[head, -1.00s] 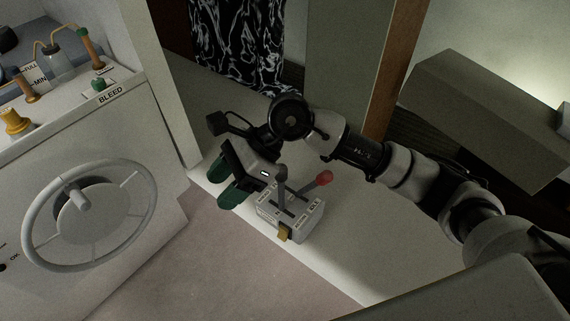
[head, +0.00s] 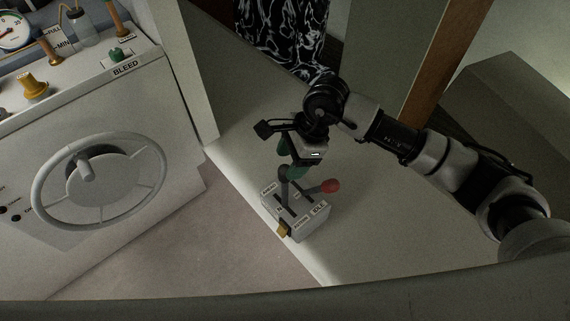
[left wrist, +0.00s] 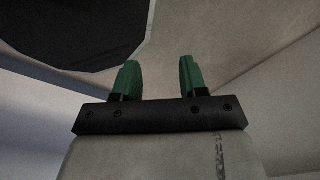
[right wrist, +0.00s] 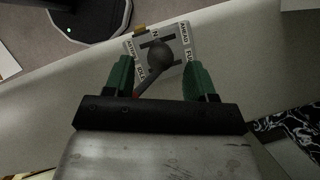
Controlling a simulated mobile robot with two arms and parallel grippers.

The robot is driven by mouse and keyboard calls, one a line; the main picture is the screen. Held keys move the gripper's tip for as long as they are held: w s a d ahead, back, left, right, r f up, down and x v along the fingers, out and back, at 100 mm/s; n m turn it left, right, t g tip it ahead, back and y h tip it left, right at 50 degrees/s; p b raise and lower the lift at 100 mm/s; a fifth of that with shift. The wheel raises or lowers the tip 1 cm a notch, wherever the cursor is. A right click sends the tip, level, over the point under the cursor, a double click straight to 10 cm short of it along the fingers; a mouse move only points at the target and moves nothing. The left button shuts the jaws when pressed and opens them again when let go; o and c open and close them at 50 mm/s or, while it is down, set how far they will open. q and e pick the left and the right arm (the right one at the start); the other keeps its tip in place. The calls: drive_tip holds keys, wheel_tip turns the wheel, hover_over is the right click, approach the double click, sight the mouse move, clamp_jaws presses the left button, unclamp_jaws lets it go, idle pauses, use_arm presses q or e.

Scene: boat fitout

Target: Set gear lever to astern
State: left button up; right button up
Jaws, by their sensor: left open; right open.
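The grey control box (head: 292,222) stands on the pale bench, with a grey-knobbed gear lever (head: 284,188) and a red-knobbed lever (head: 329,186). My right gripper (head: 285,164) is open, close above the gear lever's top. In the right wrist view the grey knob (right wrist: 160,51) shows between the green fingertips (right wrist: 157,65), with a gap on each side; I cannot tell its depth. My left gripper (left wrist: 157,68) is open and empty, outside the head view.
A white cabinet with a grey handwheel (head: 98,182) and a BLEED-labelled panel (head: 127,68) stands at left. A wooden post (head: 447,55) and a grey box (head: 510,125) are behind my right arm. The bench around the control box looks clear.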

sight(287, 167)
drive_tip(key=x, duration=0.3)
drive_tip(key=shift+f+p, duration=0.25)
drive_tip(key=shift+p, duration=0.15)
drive_tip(key=shift+a+f, duration=0.15)
drive_tip(key=shift+f, duration=0.2)
use_arm(q)
drive_tip(key=shift+w+d+r, duration=0.7)
drive_tip(key=shift+w+d, duration=0.1)
drive_tip(key=shift+d, duration=0.15)
use_arm(e)
drive_tip(key=shift+c, duration=0.5)
use_arm(q)
drive_tip(key=shift+s+a+f, duration=0.1)
drive_tip(key=shift+s+a, duration=0.1)
drive_tip(key=shift+a, duration=0.1)
use_arm(e)
clamp_jaws()
